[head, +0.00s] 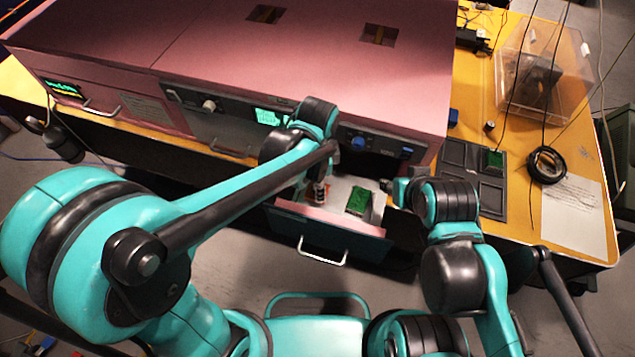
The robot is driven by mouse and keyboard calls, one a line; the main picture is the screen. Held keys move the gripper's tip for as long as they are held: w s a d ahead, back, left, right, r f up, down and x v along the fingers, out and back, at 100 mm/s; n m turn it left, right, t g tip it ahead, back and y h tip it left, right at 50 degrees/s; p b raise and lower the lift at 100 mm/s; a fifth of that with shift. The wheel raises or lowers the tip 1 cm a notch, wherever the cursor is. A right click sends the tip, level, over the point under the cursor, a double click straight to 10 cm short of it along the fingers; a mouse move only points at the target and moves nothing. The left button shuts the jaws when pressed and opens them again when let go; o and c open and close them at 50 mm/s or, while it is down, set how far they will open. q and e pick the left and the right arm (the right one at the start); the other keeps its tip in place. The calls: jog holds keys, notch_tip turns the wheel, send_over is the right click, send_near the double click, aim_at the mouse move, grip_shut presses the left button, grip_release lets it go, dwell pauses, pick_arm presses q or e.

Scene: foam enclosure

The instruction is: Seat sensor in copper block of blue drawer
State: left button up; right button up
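The open drawer (330,222) sticks out below the pink enclosure, with a dark blue-grey front and a pale handle. A green circuit board (359,200) lies on its light floor. A small reddish-brown part, possibly the copper block, shows at the drawer's left side, partly behind my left gripper (318,186). That gripper points down into the drawer; its fingers are too small and covered to read. My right gripper (388,186) is at the drawer's right edge, pointing left, apart from the board; its fingers are unclear. I cannot make out the sensor.
The pink enclosure (250,50) overhangs the drawer from behind. On the yellow table at right are a dark compartment tray (470,160) holding a green board, a black tape roll (546,165), a clear bin (545,60), a paper sheet (572,215) and hanging cables.

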pick_arm(q)
jog(key=shift+r, duration=0.35)
notch_tip(320, 180, up, 12)
jog(key=p, duration=0.3)
jog(key=s+a+n+t, duration=0.2)
jog(key=a+n+t, duration=0.1)
jog(key=a+n, duration=0.5)
jog(key=s+a+n+t, duration=0.3)
jog(key=a+n+t, duration=0.1)
jog(key=a+n, duration=0.4)
jog(key=shift+s+a, duration=0.15)
jog(key=shift+a, duration=0.8)
jog(key=shift+f, duration=0.1)
